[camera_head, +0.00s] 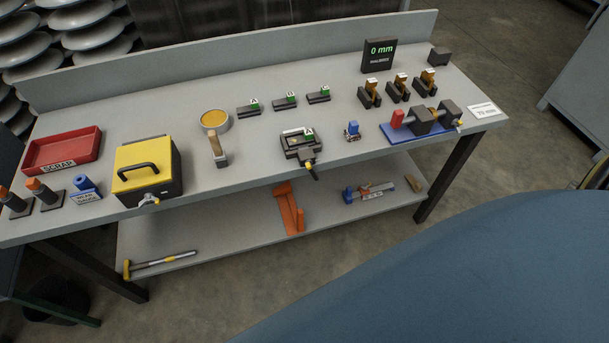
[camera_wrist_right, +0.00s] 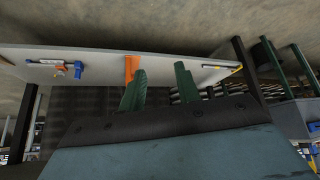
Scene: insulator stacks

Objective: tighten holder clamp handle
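A dark holder (camera_head: 296,146) with a green-labelled piece in it sits near the front edge of the bench, in the middle of the head view. Whether the clamp is tight cannot be told. In the right wrist view my right gripper (camera_wrist_right: 160,86) shows two green fingers spread apart with nothing between them. The bench's lower shelf lies beyond the fingers; the holder is not visible there. My left gripper is in neither view.
On the bench (camera_head: 262,170) stand a yellow box (camera_head: 143,165), a red scrap tray (camera_head: 62,150), a brush-like tool (camera_head: 217,149) and a blue fixture (camera_head: 400,131).

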